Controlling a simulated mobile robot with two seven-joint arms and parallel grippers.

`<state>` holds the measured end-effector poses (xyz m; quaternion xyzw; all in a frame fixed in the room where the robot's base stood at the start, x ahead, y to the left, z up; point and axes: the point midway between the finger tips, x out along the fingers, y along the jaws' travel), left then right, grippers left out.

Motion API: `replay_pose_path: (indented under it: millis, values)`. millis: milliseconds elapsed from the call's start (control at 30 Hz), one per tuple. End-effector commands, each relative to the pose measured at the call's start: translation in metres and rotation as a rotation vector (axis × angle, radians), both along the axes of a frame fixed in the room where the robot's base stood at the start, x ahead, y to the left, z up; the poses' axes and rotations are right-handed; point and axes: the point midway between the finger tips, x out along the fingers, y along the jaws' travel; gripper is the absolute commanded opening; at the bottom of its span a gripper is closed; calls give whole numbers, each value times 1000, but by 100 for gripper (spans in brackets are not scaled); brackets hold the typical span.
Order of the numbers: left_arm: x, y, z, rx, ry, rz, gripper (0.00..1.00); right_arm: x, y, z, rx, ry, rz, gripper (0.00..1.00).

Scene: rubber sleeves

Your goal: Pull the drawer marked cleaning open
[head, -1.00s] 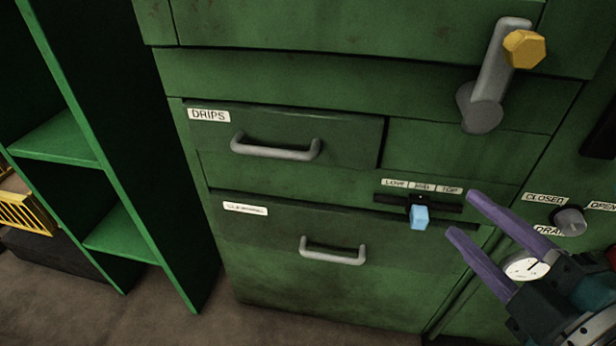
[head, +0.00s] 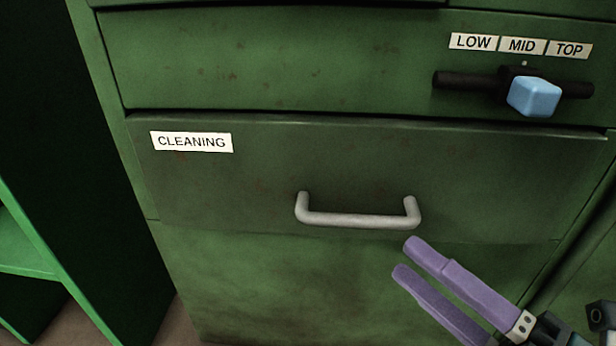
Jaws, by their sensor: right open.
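The drawer marked CLEANING (head: 220,190) is a wide dark green front in the middle of the head view, with its white label (head: 191,142) at the upper left. It looks shut. Its grey bar handle (head: 358,219) is at the lower middle of the front. My right gripper (head: 404,260) has two purple fingers, open and empty, just below and right of the handle. I see no contact with the handle. My left gripper is not in view.
Above the drawer, a blue slider knob (head: 534,96) sits on a black rail under LOW, MID and TOP labels (head: 521,45). Green open shelving (head: 28,250) stands at the left. A strip of brown floor (head: 178,325) shows at the lower left.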

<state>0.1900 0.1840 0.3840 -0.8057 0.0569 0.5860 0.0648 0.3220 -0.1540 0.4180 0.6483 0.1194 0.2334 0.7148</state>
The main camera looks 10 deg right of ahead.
Motion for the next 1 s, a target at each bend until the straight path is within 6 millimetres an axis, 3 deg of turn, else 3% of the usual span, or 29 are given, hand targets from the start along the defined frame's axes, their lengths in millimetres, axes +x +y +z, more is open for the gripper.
replay_pose_path:
  millis: [400,833,1000]
  values:
    - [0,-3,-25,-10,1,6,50,64,36,9,1,-4,0,47]
    - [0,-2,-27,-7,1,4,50,74,42,12,2,2,-2,46]
    - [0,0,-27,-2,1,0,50,74,42,12,2,2,-2,27]
